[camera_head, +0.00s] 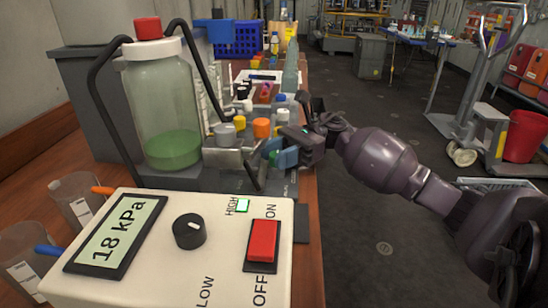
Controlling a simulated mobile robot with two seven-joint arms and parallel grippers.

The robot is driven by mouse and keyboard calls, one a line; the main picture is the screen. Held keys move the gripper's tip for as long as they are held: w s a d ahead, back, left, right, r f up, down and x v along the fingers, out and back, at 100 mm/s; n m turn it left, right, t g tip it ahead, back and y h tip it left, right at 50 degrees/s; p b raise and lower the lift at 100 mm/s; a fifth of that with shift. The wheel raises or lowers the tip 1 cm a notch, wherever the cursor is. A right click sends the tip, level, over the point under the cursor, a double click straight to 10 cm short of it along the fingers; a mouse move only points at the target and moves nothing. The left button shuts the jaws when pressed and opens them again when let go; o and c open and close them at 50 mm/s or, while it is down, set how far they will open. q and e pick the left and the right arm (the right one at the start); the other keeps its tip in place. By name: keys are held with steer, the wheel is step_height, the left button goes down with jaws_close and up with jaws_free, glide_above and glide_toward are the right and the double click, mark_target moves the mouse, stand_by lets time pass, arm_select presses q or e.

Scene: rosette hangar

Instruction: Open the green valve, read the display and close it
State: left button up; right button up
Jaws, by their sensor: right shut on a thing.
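The display (115,236) sits on the white control box in the foreground and reads 18 kPa. The green valve (273,158) is a small green part on the metal block behind the box, mostly hidden by my gripper. My right gripper (281,155) reaches in from the right, with blue fingertips, and is shut on the green valve. The valve's exact turn cannot be seen. My left gripper is not in view.
Orange and grey knobs crowd the bench.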

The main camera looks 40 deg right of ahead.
stand_by(0.3)
steer(key=o, duration=0.9)
steer(key=d, duration=1)
steer(key=shift+s+d, duration=0.35)
